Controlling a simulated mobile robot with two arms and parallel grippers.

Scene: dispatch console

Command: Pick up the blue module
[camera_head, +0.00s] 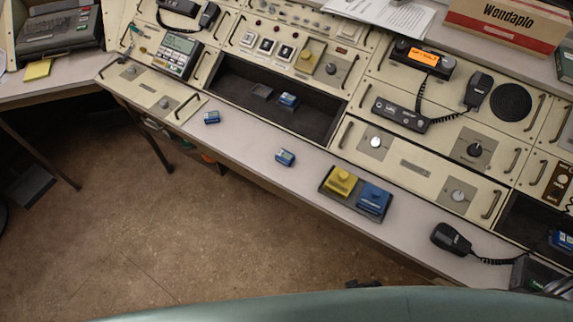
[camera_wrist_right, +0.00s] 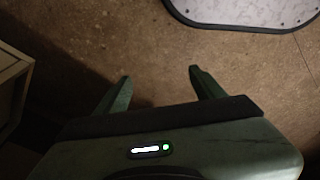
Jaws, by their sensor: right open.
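A blue module (camera_head: 373,199) with a knob on top sits in the right half of a dark tray (camera_head: 353,208) on the console's front ledge. A yellow module (camera_head: 341,182) sits beside it in the left half. Smaller blue items lie elsewhere: one (camera_head: 285,157) and another (camera_head: 212,117) on the ledge, and one (camera_head: 288,100) in a dark recess. My right gripper (camera_wrist_right: 160,74) shows in the right wrist view, open and empty, with brown floor beyond its fingers. No module shows in that view. My left gripper is not in view.
A hand microphone (camera_head: 452,239) with a coiled cord lies on the ledge (camera_head: 245,142) right of the tray. Sloped panels with handles and knobs rise behind the ledge. The ledge left of the tray has free room. Floor (camera_head: 150,230) lies in front.

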